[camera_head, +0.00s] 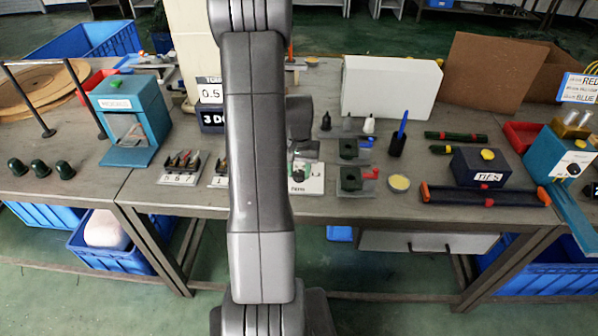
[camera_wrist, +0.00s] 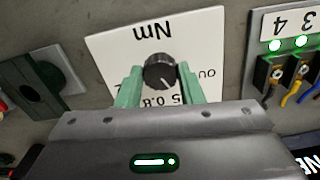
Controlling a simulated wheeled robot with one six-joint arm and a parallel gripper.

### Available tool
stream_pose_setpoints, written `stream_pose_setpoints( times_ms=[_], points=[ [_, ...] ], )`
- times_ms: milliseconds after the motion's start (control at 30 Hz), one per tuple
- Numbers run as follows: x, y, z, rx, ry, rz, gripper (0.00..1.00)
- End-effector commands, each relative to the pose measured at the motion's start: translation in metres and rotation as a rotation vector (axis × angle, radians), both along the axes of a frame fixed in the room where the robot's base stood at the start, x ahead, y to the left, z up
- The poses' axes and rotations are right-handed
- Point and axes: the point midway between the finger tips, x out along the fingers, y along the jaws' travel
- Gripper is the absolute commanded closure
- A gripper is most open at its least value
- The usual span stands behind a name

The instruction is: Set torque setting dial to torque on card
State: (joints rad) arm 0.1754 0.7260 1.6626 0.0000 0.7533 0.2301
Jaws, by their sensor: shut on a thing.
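The black round torque dial (camera_wrist: 160,70) sits on a white plate (camera_wrist: 112,50) marked "Nm", upside down in the wrist view. My gripper (camera_wrist: 160,84) has its green fingers on either side of the dial, shut on it. "0.8" and part of another number show below the dial; the fingers hide some of the scale. A thin mark on the dial points toward the lower right. In the head view, the plate (camera_head: 312,186) lies on the bench, partly behind my arm. The torque card (camera_head: 210,92) stands at the back and reads "0.5", its right part hidden by my arm.
A terminal block with coloured wires (camera_wrist: 293,68) is right of the plate in the wrist view. A dark green block (camera_wrist: 30,85) lies left. In the head view, a teal press (camera_head: 130,115) stands left and a dark blue box (camera_head: 480,167) right.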

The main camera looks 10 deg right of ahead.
Motion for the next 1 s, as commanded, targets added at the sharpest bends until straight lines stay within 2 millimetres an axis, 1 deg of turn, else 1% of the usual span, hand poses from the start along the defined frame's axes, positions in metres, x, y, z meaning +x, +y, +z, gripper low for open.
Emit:
stream_pose_setpoints(
  times_ms=[267,667,700,800,1000],
  points=[
    [0.0003,0.0,0.0003,0.0,-0.001,-0.064,0.89],
    [0.0004,0.0001,0.0006,0.0,-0.001,-0.07,0.89],
    [0.0004,0.0001,0.0006,0.0,-0.001,-0.07,0.62],
    [0.0004,0.0001,0.0005,0.0,-0.001,-0.07,0.44],
    [0.0003,0.0001,0.0003,0.0,-0.001,-0.07,0.44]
  ],
)
